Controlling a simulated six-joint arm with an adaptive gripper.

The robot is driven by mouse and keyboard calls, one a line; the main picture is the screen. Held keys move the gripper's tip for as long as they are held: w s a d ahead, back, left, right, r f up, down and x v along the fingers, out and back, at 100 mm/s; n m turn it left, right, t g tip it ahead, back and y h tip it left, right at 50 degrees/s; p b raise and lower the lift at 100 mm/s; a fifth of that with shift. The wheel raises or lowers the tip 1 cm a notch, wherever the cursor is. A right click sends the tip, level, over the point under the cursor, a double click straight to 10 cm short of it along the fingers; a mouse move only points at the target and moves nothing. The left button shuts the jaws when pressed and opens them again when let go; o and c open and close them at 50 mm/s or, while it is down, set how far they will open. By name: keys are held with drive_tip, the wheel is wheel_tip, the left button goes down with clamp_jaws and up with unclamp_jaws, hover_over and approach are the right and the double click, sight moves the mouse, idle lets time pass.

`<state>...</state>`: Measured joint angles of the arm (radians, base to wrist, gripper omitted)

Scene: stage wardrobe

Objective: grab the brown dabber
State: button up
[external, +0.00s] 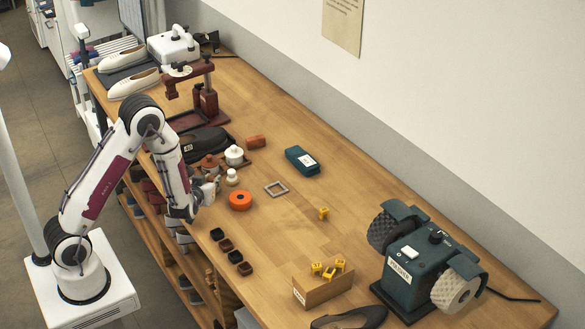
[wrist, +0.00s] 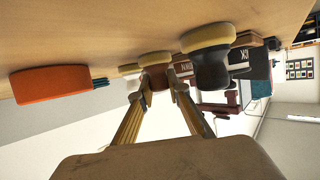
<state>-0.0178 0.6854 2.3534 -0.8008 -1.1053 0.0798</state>
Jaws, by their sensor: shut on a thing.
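In the wrist view, which shows the table along the top, the brown dabber (wrist: 156,74) has a dark brown handle and a tan pad. My gripper (wrist: 158,82) is shut on its handle, one finger on each side. I cannot tell whether the pad touches the table. A black dabber (wrist: 208,68) with a similar pad stands to its right. In the external view, my gripper (external: 208,192) is low at the table's near edge, by a small cream-topped item (external: 232,177). The held dabber is not clear there.
Lettered panels and a dark red stand are behind the dabbers. The table's middle is fairly clear.

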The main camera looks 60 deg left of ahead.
sight(212, 179)
drive_tip(key=shift+r, duration=0.15)
drive_tip(key=shift+r, duration=4.85)
